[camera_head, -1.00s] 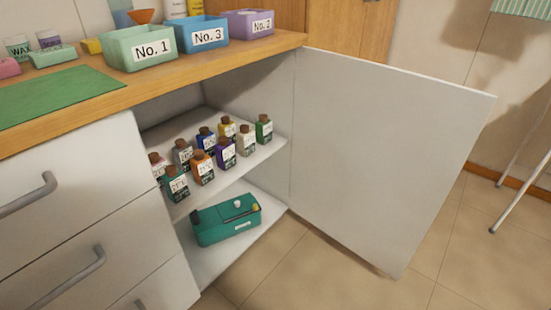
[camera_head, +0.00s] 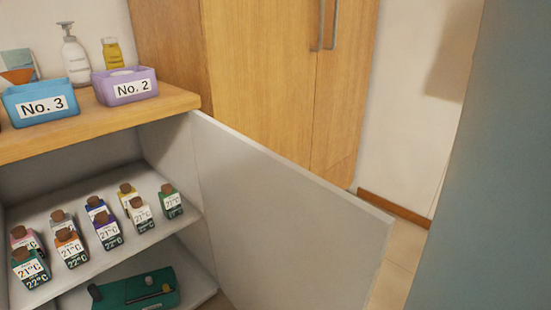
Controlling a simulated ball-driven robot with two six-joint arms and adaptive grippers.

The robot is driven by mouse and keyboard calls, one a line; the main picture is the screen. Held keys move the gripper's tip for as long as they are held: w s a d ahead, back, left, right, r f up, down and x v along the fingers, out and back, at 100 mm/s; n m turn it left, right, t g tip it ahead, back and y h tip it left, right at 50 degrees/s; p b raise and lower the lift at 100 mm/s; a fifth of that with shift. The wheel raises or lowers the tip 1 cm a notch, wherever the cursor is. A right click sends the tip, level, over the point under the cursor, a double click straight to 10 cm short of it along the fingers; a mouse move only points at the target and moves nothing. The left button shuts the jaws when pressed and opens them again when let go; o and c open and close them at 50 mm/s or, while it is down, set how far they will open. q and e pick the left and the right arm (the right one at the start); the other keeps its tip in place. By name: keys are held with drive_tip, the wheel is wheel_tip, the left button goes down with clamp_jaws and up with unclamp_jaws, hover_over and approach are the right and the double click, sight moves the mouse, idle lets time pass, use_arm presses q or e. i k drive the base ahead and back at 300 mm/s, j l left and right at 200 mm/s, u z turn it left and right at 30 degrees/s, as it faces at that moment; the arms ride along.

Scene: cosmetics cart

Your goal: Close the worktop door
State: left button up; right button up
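The worktop door (camera_head: 285,225) is a plain white panel. It stands wide open, hinged at the right side of the cabinet under the wooden worktop (camera_head: 150,112), and reaches out toward the lower right. Its lower part is cut off by the bottom of the picture. The cabinet opening shows an upper shelf (camera_head: 150,186) with several small labelled bottles and a green box (camera_head: 140,290) below. Neither gripper is in view.
Blue No. 3 (camera_head: 40,103) and purple No. 2 (camera_head: 125,86) bins stand on the worktop. A tall wooden cupboard (camera_head: 262,80) stands behind the door. A large blurred grey-blue surface (camera_head: 490,170) fills the right edge. Some floor (camera_head: 397,262) shows between it and the door.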

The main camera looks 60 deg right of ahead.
sight(284, 236)
drive_tip(key=k+l, duration=0.15)
drive_tip(key=l, duration=0.2)
drive_tip(key=k+l, duration=0.15)
drive_tip(key=l, duration=0.25)
drive_tip(key=k+l, duration=0.15)
drive_tip(key=l, duration=0.2)
drive_tip(key=k+l, duration=0.15)
drive_tip(key=l, duration=0.2)
drive_tip(key=k+l, duration=0.15)
drive_tip(key=l, duration=0.25)
drive_tip(key=k+l, duration=0.15)
drive_tip(key=l, duration=0.2)
